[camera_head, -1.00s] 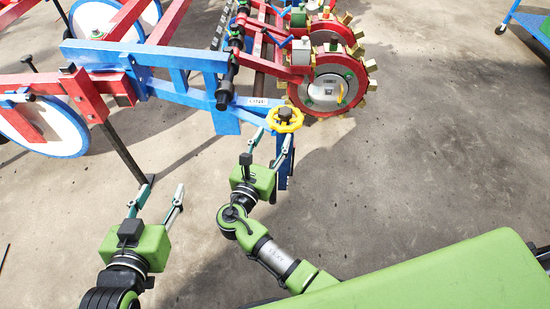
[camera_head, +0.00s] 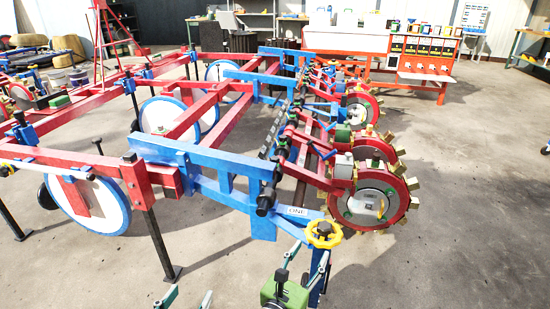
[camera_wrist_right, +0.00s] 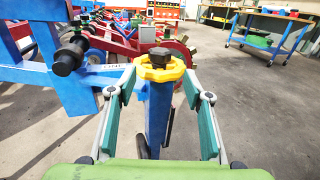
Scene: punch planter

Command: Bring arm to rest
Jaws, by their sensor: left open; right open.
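My right gripper (camera_head: 311,252) is open in the head view, close below a yellow handwheel (camera_head: 323,234) on top of a blue post. In the right wrist view its two fingers (camera_wrist_right: 158,85) stand apart on either side of the blue post (camera_wrist_right: 158,120), with the yellow handwheel (camera_wrist_right: 160,68) just beyond the tips. No contact shows clearly. My left gripper (camera_head: 187,298) is open and empty at the bottom edge of the head view, over the floor; only its fingertips show.
The red and blue planter frame (camera_head: 210,160) fills the middle and left. Spiked punch wheels (camera_head: 365,205) stand right of the handwheel. A black support leg (camera_head: 162,245) rises behind the left gripper. The floor (camera_head: 470,230) at right is clear; workbenches stand far back.

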